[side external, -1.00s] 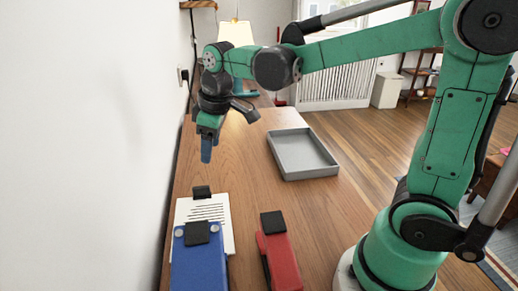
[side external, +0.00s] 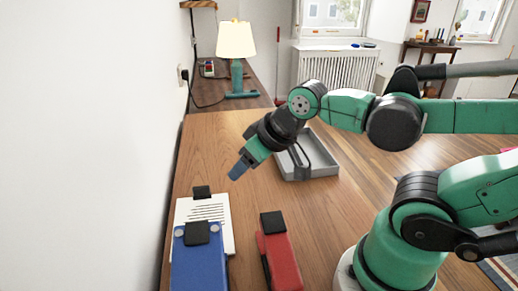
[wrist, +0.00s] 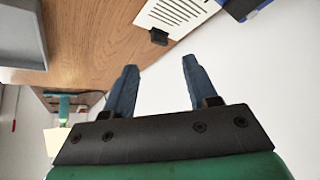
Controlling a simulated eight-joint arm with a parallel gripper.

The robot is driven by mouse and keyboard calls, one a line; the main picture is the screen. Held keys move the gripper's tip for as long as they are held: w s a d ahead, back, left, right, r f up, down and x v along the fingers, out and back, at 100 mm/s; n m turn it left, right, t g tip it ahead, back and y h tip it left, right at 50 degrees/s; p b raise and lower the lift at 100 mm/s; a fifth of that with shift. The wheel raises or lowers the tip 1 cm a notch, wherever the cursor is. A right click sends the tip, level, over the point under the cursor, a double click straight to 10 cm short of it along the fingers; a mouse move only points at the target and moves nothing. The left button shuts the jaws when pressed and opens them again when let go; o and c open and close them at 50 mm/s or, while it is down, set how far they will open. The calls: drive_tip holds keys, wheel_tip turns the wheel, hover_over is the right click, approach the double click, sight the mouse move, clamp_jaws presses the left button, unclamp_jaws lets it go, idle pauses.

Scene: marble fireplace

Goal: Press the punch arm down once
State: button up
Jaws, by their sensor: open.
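A blue punch (side external: 200,262) with a black pad (side external: 197,232) and two silver discs sits at the near left of the table in the side view. Its corner shows at the top of the wrist view (wrist: 250,11). A white sheet with dark printed lines (side external: 211,212) lies at the punch's far side, with a small black block (side external: 202,191) at its far edge. My gripper (side external: 238,171) is tilted down to the left above the table, beyond the sheet and apart from it. In the wrist view its two blue fingers (wrist: 161,82) are spread with nothing between them.
A red stapler-like object with a black pad (side external: 281,262) stands right of the punch. A grey tray (side external: 322,168) is behind my gripper. The white wall (side external: 85,150) borders the table's left side. A lamp (side external: 236,45) stands farther back. The mid-table is clear.

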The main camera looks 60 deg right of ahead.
drive_tip(key=shift+a, duration=0.1)
drive_tip(key=c, duration=0.6)
drive_tip(key=shift+w+a+r+m+g, duration=0.2)
drive_tip(key=shift+a+m+g, duration=0.05)
drive_tip(key=shift+m+g, duration=0.05)
clamp_jaws()
drive_tip(key=m+g+y, duration=0.1)
drive_tip(key=m+g, duration=0.6)
approach(197, 229)
drive_tip(key=shift+w+d+r, duration=0.1)
drive_tip(key=shift+d, duration=0.3)
drive_tip(key=shift+w+a+m, duration=0.1)
drive_tip(key=shift+a+m, duration=0.45)
drive_tip(key=shift+m, duration=0.15)
drive_tip(key=shift+s+a+f, duration=0.1)
drive_tip(key=shift+s+f, duration=0.05)
drive_tip(key=shift+f, duration=1.65)
drive_tip(key=shift+s+a+f, duration=0.1)
drive_tip(key=shift+f, duration=1.7)
